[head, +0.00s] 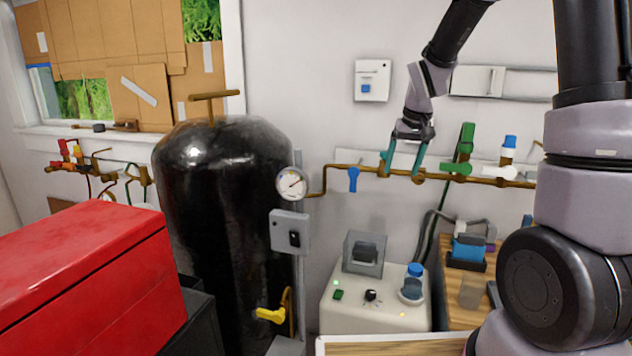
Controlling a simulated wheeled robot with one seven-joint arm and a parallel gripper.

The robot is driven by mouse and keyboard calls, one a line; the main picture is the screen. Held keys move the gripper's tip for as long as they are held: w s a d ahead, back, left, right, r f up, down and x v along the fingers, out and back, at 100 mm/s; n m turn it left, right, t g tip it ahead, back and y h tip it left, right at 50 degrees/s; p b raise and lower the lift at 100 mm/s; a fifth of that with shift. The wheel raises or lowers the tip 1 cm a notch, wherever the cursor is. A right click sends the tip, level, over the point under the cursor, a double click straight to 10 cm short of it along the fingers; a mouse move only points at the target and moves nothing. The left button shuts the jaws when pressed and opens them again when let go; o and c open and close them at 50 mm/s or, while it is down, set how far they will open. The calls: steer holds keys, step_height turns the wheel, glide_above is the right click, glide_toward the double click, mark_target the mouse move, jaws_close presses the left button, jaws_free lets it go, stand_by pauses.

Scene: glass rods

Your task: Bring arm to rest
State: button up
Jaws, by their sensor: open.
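My gripper (404,160) is in the head view, right of centre, at the end of my grey and black arm. It points down, with its two teal fingers apart and nothing between them. The fingertips are close to the brass pipe (330,181) on the back wall. I cannot tell whether they touch it. My arm's thick links fill the right side of the view.
A large black tank (215,210) with a gauge (291,184) stands left of centre. A red box (85,280) fills the lower left. A white bench unit (365,300) stands below my gripper. Green (465,140) and blue valve handles (353,178) stick out from the pipe.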

steer(key=s+d+r+m+t, duration=0.1)
steer(key=s+r+t, duration=0.1)
steer(key=s+r, duration=0.6)
steer(key=s+d+r+m+t+y, duration=0.1)
steer(key=s+r, duration=0.7)
steer(key=s, duration=0.8)
steer(key=shift+s+m+t, duration=0.15)
steer(key=shift+m+t, duration=0.45)
steer(key=shift+m, duration=0.2)
steer(key=shift+d, duration=0.45)
